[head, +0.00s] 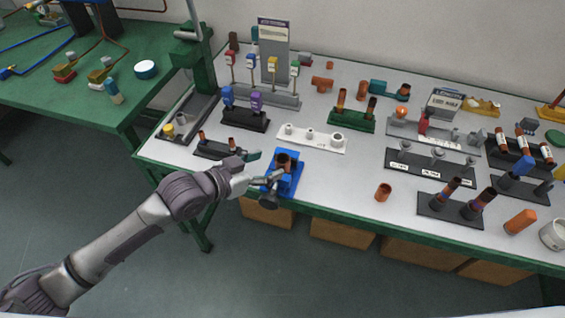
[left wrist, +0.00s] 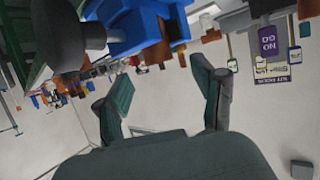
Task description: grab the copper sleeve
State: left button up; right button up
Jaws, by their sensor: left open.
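A short copper-coloured sleeve (head: 284,160) sits in a blue vise-like fixture (head: 288,182) at the table's front edge in the head view. Another short copper-coloured sleeve (head: 383,192) stands alone on the white tabletop farther right. I cannot tell from the picture which one is the task's. My left gripper (head: 264,165) is open at the left side of the blue fixture, its fingers pointing toward it. In the left wrist view, the open fingers (left wrist: 162,76) have nothing between them, and the blue fixture (left wrist: 135,28) shows upside down beyond them. My right gripper is not in view.
A black stand with copper pieces (head: 222,150) lies just behind my left gripper. A white block with fittings (head: 312,138) stands behind the fixture. Several racks crowd the back and right of the table. Bare tabletop (head: 340,185) lies right of the blue fixture.

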aim_at(288, 157)
pick_arm(q)
jog(key=x, duration=0.5)
jog(key=shift+d+p, duration=0.15)
jog(key=shift+p, duration=0.25)
jog(key=shift+c, duration=0.2)
jog(key=shift+r, duration=0.1)
jog(key=c, duration=1.2)
